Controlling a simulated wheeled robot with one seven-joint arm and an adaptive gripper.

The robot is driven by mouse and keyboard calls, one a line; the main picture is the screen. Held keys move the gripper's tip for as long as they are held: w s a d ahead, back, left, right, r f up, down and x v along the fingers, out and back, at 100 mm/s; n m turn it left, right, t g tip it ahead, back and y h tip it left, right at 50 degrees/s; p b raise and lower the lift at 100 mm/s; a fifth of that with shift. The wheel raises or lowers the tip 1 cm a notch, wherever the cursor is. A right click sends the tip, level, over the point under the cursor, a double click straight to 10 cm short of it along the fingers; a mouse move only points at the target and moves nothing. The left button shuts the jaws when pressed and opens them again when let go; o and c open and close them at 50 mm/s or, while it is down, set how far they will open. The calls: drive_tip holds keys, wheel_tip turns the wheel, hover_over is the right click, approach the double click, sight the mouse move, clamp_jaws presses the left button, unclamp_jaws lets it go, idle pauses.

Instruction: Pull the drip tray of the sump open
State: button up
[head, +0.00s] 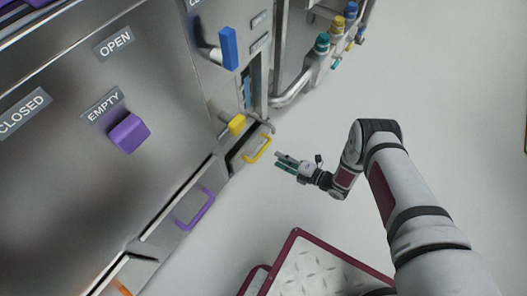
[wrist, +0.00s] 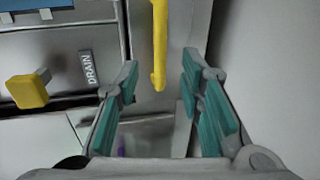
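A low steel drawer front (head: 247,154) with a yellow bar handle (head: 260,149) sits at the foot of the machine in the head view. No label naming the sump is readable. In the wrist view the yellow handle (wrist: 160,45) hangs ahead, lined up with the gap between the fingers. My gripper (head: 279,161) is open and empty, just right of the handle and apart from it in the head view. Both teal-padded fingers also show spread in the wrist view (wrist: 160,72). I cannot tell whether the drawer is slightly open.
A yellow knob (head: 237,125) sits above the drawer, beside a DRAIN label (wrist: 87,68). A purple-handled drawer (head: 170,217) lies to the left. My maroon-edged base is below. The floor right of my gripper is clear.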

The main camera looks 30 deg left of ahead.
sight(262, 149)
drive_tip(key=b+x, duration=0.3)
drive_tip(key=x, duration=0.6)
drive_tip(key=shift+a, duration=0.25)
clamp_jaws()
drive_tip(key=shift+f, duration=0.1)
